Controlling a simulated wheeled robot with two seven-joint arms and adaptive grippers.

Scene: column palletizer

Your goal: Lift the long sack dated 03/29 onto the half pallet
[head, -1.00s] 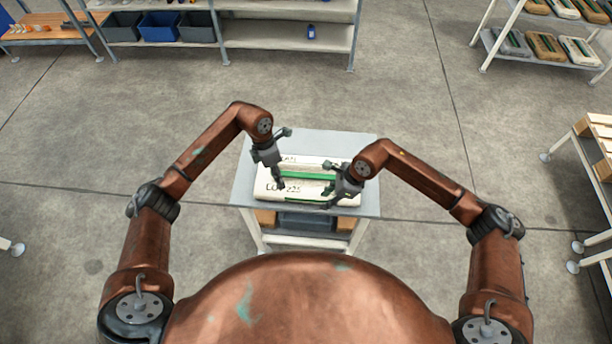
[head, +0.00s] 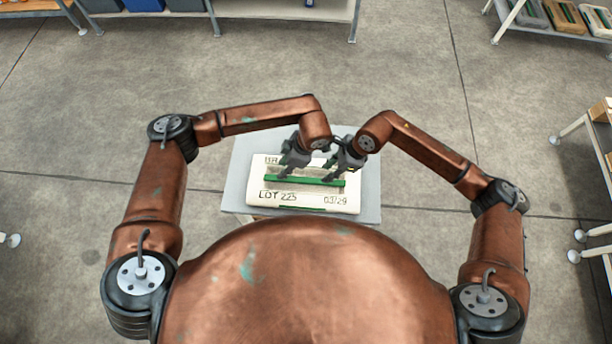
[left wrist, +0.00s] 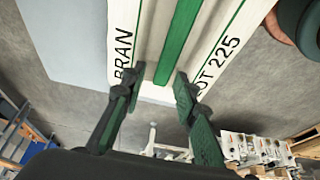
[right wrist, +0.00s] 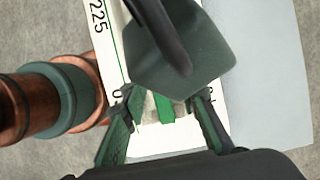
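The long white sack (head: 275,196) lies flat on a small grey table (head: 235,180), marked "LOT 225" and "03/29", with a green raised strip (head: 275,180) along its middle. My left gripper (head: 290,163) is open above the strip; in the left wrist view its fingers (left wrist: 155,88) are on either side of the strip's line, near "BRAN". My right gripper (head: 337,170) is open close to its right; in the right wrist view its fingers (right wrist: 165,97) are apart, with the strip's end between them. Contact cannot be told. A wooden pallet piece (head: 602,112) shows at the right edge, mostly cut off.
A rack with more sacks (head: 566,16) stands at the back right. A shelf with bins (head: 190,5) is at the back left. A white-framed stand (head: 572,128) is at the right edge. Open concrete floor surrounds the table. My two grippers are very close together.

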